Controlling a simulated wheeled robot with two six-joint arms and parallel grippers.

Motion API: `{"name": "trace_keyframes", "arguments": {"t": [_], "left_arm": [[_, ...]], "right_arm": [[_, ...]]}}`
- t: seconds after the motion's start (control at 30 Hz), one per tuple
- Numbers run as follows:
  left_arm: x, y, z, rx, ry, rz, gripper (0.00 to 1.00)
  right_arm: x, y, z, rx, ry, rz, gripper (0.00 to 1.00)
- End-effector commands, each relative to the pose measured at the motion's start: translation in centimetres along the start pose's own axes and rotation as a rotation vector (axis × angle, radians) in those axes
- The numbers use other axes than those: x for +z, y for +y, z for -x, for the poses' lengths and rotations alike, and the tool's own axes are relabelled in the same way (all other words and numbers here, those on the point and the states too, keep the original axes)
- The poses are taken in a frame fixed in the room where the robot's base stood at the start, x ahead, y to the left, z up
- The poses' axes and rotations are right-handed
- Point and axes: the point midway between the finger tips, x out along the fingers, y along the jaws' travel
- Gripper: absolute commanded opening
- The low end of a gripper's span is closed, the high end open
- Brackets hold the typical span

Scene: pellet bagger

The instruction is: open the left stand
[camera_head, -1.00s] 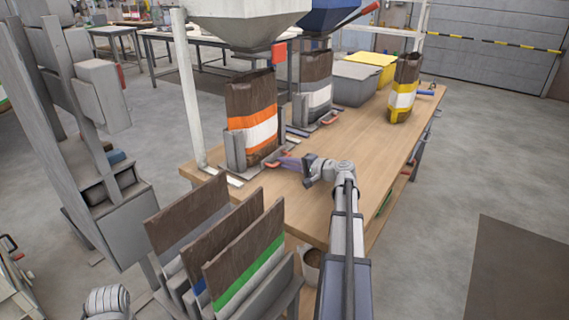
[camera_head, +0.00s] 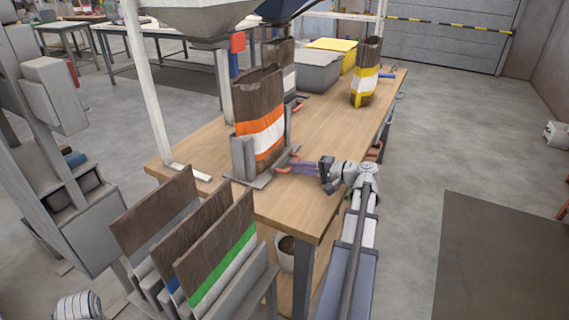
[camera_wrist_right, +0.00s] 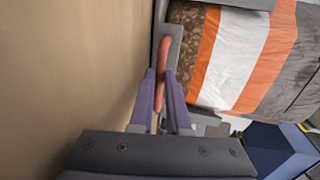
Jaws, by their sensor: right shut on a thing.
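The left stand is a grey holder (camera_head: 243,160) near the table's left end. It holds a brown bag with orange and white bands (camera_head: 262,110) upright under a hopper. A red handle (camera_wrist_right: 163,62) lies along the stand's grey plate (camera_wrist_right: 173,48) in the right wrist view. My right gripper (camera_head: 287,168) is shut on this handle, low beside the bag's right side. Its purple fingers (camera_wrist_right: 164,95) sit on either side of the handle. The fingertips are small in the head view. My left gripper is out of view.
A grey hopper (camera_head: 195,18) hangs above the bag. A second stand's bag (camera_head: 282,68), grey and yellow bins (camera_head: 302,72) and a yellow-banded bag (camera_head: 366,75) stand farther back. A rack of flat bags (camera_head: 205,245) is in front. The table's right part (camera_head: 330,125) is clear.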

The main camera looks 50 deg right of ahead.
Motion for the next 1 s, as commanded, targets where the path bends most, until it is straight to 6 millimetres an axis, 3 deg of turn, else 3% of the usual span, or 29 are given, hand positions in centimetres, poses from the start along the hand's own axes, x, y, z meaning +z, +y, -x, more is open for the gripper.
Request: {"name": "trace_keyframes", "arguments": {"t": [0.33, 0.9, 0.93, 1.0], "left_arm": [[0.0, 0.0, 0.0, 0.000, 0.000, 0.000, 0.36], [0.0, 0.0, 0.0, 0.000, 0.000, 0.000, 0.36], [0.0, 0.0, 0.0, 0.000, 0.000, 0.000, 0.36], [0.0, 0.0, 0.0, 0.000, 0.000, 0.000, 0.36]], "right_arm": [[0.0, 0.8, 3.4, 0.001, 0.000, 0.000, 0.00], [0.0, 0.9, 4.0, 0.001, -0.001, 0.000, 0.00], [0.0, 0.9, 4.0, 0.001, -0.001, 0.000, 0.16], [0.0, 0.9, 4.0, 0.001, -0.001, 0.000, 0.24]]}}
